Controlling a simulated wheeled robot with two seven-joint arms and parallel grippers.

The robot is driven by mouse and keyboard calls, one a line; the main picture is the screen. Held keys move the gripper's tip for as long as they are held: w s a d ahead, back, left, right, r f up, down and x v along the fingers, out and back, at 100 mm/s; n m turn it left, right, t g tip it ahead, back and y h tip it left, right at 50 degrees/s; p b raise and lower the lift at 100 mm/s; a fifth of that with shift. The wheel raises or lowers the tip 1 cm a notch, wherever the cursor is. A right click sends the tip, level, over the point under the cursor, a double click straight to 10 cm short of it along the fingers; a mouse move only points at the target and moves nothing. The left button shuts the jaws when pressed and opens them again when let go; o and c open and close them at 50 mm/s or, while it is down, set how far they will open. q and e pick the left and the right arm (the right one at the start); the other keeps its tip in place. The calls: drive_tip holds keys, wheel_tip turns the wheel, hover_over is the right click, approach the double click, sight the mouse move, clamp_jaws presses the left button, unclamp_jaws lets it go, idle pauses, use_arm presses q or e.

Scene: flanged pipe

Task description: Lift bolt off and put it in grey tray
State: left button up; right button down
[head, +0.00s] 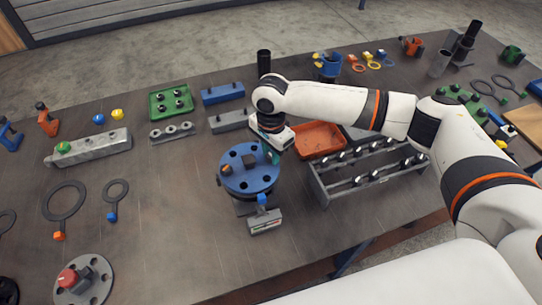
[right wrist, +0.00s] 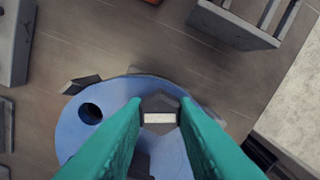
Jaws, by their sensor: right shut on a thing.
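The blue round flange (head: 252,179) stands on a dark support in the middle of the table. It has dark holes and a dark block on top. My right gripper (head: 270,153) is at the flange's far right edge. In the right wrist view its teal fingers (right wrist: 160,125) are shut on a dark hex bolt head (right wrist: 160,104) at the rim of the blue flange (right wrist: 95,130). I cannot tell whether the bolt still sits in its hole. A grey tray (head: 357,132) is partly hidden behind my right arm. My left gripper is out of view.
A red-orange tray (head: 318,139) lies just right of my gripper. A grey rack with several bolts (head: 368,172) stands at the right. A green tray (head: 172,101) and blue block (head: 222,94) are behind. The table left of the flange is partly clear.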

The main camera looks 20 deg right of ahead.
drive_tip(key=shift+r, duration=0.1)
wheel_tip(320, 180, up, 10)
drive_tip(key=b, duration=0.2)
idle(0.4)
drive_tip(key=shift+r+p, duration=2.45)
drive_tip(key=shift+p, duration=0.95)
